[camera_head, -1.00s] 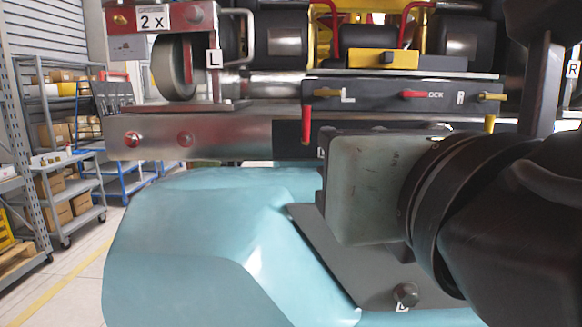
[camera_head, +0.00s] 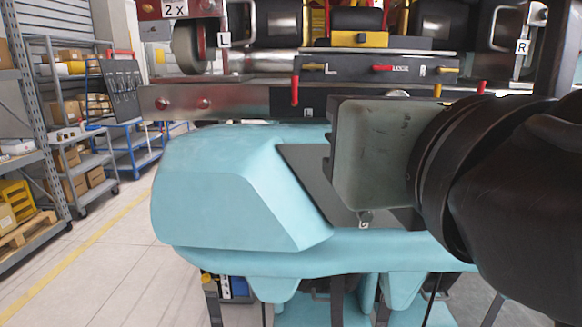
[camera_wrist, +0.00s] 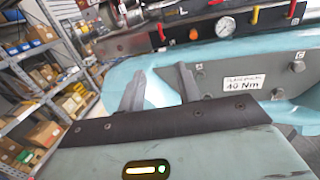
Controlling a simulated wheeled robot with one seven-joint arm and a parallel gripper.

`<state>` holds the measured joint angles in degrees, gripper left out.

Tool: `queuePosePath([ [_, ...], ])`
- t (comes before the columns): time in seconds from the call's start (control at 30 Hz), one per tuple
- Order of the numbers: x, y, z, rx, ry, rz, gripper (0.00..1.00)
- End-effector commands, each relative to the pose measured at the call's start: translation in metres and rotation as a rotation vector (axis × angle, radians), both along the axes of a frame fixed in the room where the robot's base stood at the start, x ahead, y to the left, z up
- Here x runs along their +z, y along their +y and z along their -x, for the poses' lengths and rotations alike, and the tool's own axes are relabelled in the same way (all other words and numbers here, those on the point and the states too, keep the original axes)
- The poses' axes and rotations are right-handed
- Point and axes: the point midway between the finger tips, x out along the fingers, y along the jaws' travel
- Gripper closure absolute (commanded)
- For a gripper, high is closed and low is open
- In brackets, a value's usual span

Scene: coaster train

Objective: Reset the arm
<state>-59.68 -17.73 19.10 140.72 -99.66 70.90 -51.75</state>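My arm reaches in from the right in the head view, with the grey-green housing of my gripper (camera_head: 372,150) in front of the train's teal body (camera_head: 215,195). The fingers are hidden there. In the wrist view, the two dark fingers of my gripper (camera_wrist: 160,76) stand apart with nothing between them. They point towards the teal shell (camera_wrist: 222,55) and a grey plate (camera_wrist: 265,72) labelled 40 Nm. I cannot tell how far the tips are from them.
A dark lock panel (camera_head: 350,70) with red and yellow handles sits above the teal body. A gauge (camera_wrist: 226,25) shows in the wrist view. A shelf rack (camera_head: 30,120) and carts (camera_head: 85,150) stand at left. The floor (camera_head: 110,250) between them and the train is clear.

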Motion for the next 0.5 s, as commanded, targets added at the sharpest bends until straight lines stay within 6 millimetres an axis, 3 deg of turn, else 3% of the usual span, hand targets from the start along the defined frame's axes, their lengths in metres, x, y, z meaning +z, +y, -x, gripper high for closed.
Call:
queuePosePath([
  [0.33,-0.047,-0.024,-0.016,-0.123,0.196,-0.1,0.66],
  [0.5,-0.084,-0.044,-0.023,-0.238,0.345,-0.201,0.66],
])
